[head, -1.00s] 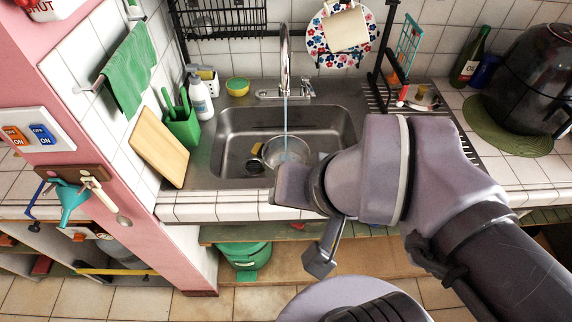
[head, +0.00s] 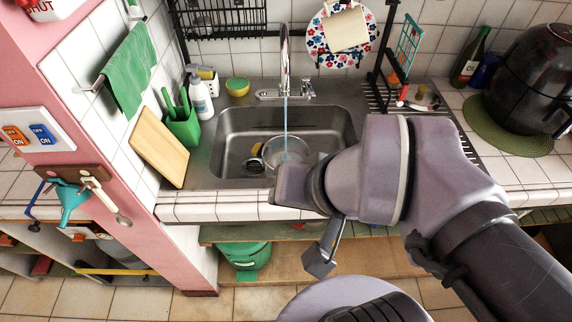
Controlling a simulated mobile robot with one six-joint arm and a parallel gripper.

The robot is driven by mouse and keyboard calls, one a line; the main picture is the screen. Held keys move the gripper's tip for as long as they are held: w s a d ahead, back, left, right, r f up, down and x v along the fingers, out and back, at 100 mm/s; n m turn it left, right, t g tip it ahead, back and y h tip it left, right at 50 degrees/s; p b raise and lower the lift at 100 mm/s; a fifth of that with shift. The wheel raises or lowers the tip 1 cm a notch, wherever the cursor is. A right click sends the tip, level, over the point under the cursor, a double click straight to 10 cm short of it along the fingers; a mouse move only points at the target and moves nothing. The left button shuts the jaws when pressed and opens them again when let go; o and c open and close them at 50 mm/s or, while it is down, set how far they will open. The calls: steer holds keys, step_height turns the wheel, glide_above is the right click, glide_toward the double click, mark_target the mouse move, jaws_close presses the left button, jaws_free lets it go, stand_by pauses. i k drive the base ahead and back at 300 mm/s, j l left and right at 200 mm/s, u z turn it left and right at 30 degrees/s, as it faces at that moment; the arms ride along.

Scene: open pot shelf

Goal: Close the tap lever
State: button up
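The chrome tap (head: 284,62) stands at the back of the steel sink (head: 228,150). A stream of water (head: 286,125) runs from its spout into a round metal strainer or bowl (head: 282,150) in the basin. A small tap lever (head: 307,89) shows at the right of the tap base; its exact setting is too small to tell. The end of my arm, with my gripper (head: 290,186), is over the sink's front edge, in front of and below the tap, apart from the lever.
A wooden board (head: 158,150) leans at the left wall.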

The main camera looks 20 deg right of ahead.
mark_target(305, 80)
steer(key=l+z, duration=0.25)
steer(key=l, duration=0.4)
steer(key=i+l+z, duration=0.2)
steer(key=l, duration=0.4)
steer(key=i+j, duration=0.2)
steer(key=i, duration=0.05)
